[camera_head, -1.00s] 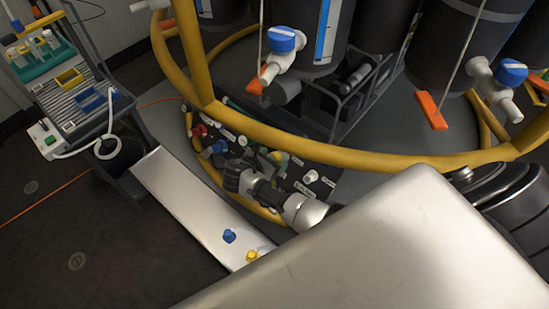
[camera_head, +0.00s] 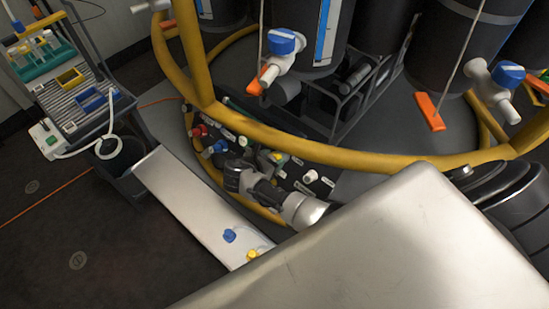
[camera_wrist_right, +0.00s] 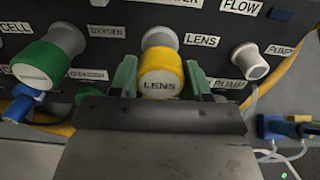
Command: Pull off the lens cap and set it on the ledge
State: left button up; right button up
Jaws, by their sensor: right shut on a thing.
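The lens cap (camera_wrist_right: 160,82) is yellow with LENS written on its face, in the right wrist view. My right gripper (camera_wrist_right: 160,76) has its green fingers on either side of the cap and is shut on it. A grey port (camera_wrist_right: 160,38) shows right behind the cap, beside the LENS label; whether the two still touch is hard to tell. In the head view my right gripper (camera_head: 238,174) is at the black panel, its fingertips hard to make out. The ledge (camera_head: 180,191) is a long pale plank left of the panel. My left gripper is not in view.
A blue item (camera_head: 229,235) and a yellow item (camera_head: 252,254) lie toward the near end of the ledge. A green cap (camera_wrist_right: 42,62) and a bare grey port (camera_wrist_right: 250,60) flank the lens cap. A yellow rail (camera_head: 330,150) curves above the panel.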

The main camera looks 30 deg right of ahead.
jog(key=shift+a+r, duration=0.1)
jog(key=shift+a, duration=0.05)
jog(key=shift+s+a+r+p, duration=0.1)
jog(key=shift+a+r+p, duration=0.15)
jog(key=shift+p, duration=0.2)
jog(key=shift+p+v, duration=1.7)
jog(key=shift+v, duration=0.75)
